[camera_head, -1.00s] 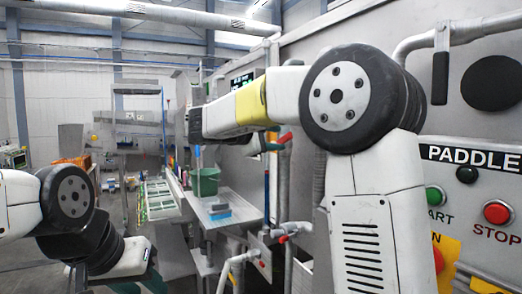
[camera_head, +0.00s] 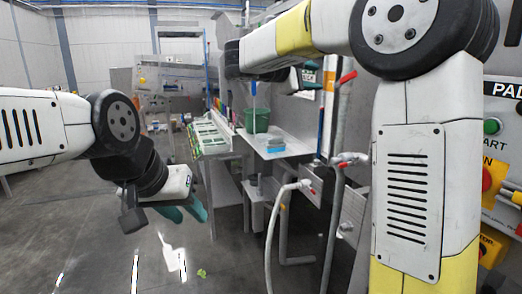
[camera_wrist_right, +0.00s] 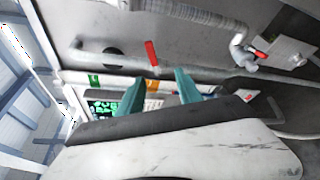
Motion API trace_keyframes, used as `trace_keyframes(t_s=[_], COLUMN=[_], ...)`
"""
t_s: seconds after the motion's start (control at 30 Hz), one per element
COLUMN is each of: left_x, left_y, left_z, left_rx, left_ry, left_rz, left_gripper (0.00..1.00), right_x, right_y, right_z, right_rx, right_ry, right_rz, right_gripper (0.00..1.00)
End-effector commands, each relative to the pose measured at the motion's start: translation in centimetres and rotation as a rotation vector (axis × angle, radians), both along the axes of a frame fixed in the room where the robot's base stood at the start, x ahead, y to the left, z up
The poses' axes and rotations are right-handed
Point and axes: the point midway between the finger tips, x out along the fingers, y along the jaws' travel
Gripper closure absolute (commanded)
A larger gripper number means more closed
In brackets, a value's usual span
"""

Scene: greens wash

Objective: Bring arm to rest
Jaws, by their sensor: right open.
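My right arm crosses the upper right of the head view, bent at a large dark joint. My right gripper (camera_head: 302,80) shows there only in part, behind its own arm. In the right wrist view its two teal fingers (camera_wrist_right: 158,78) stand apart with nothing held between them. My left arm comes in from the left, and my left gripper (camera_head: 187,210) points down to the right over open floor. Its teal fingers show small and at an angle, so its opening is unclear. No object shows in it.
A steel bench with a green bucket (camera_head: 256,119) and a blue block (camera_head: 274,146) stands beyond my right arm. Hoses and a red-handled valve (camera_head: 349,159) hang below the steel machine at right. A green scrap (camera_head: 202,273) lies on the otherwise open floor.

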Motion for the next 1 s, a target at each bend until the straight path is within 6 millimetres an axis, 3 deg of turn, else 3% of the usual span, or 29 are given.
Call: trace_keyframes(t_s=[0.37, 0.57, 0.77, 0.83, 1.0], left_x=[0.0, 0.0, 0.0, 0.0, 0.0], left_y=[0.0, 0.0, 0.0, 0.0, 0.0], left_z=[0.0, 0.0, 0.0, 0.0, 0.0], left_rx=[0.000, 0.000, 0.000, 0.000, 0.000], left_ry=[0.000, 0.000, 0.000, 0.000, 0.000], left_rz=[0.000, 0.000, 0.000, 0.000, 0.000], left_gripper=[0.64, 0.64, 0.64, 0.64, 0.64], right_x=[-2.9, -6.5, -12.7, -15.8, -24.1], right_y=[-3.4, -5.9, -7.6, -7.6, -5.1], right_z=[-3.4, -7.0, -12.2, -14.4, -19.7], right_rx=[0.174, 0.363, 0.669, 0.823, 1.283], right_ry=[0.065, 0.116, 0.156, 0.160, 0.105], right_rz=[-0.027, -0.060, -0.121, -0.157, -0.273], right_gripper=[0.58, 0.58, 0.58, 0.58, 0.58])
